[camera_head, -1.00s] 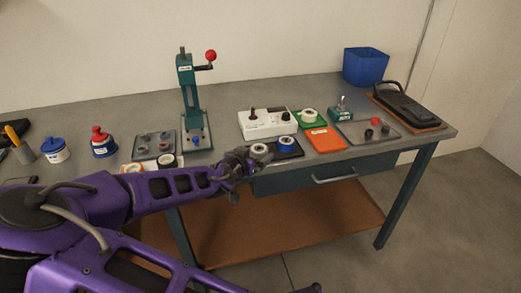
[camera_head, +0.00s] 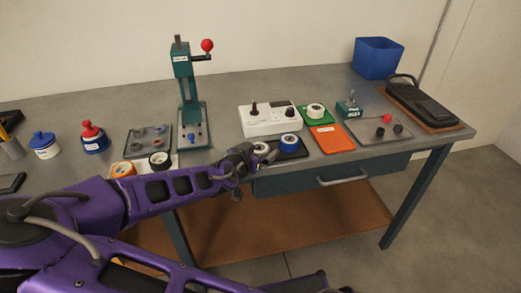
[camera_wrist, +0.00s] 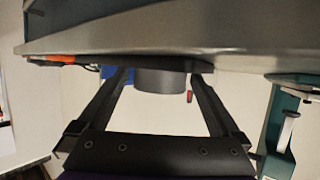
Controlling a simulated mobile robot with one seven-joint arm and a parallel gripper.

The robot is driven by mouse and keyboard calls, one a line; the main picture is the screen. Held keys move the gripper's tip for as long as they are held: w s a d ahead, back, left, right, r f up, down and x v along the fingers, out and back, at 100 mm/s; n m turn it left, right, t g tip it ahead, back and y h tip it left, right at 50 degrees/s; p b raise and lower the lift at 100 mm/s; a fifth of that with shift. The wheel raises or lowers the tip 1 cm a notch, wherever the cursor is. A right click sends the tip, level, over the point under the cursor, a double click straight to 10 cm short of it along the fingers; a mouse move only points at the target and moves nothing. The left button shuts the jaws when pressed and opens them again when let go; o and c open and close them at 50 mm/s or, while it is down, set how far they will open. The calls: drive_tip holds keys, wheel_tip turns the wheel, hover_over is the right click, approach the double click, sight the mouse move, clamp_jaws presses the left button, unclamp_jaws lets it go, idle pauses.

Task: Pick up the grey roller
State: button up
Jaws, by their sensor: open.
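The grey roller (camera_head: 261,147) sits at the left end of a dark tray (camera_head: 303,153) near the front edge of the workbench, just left of a blue roller (camera_head: 289,142). My gripper (camera_head: 262,157) reaches it from the left front and partly hides it. In the wrist view, which looks upside down, the grey roller (camera_wrist: 160,80) shows as a short grey cylinder between the two spread fingers of my gripper (camera_wrist: 156,75). Gaps show on both sides of it. The gripper is open, with nothing clamped.
A white control box (camera_head: 268,118) stands behind the tray. An orange plate (camera_head: 331,139) and a green tray (camera_head: 328,121) lie to the right. A green press (camera_head: 183,90) stands to the left. A drawer (camera_head: 340,175) is below the front edge.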

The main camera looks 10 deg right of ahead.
drive_tip(key=c, duration=1.4)
drive_tip(key=shift+r, duration=0.15)
drive_tip(key=shift+c, duration=0.2)
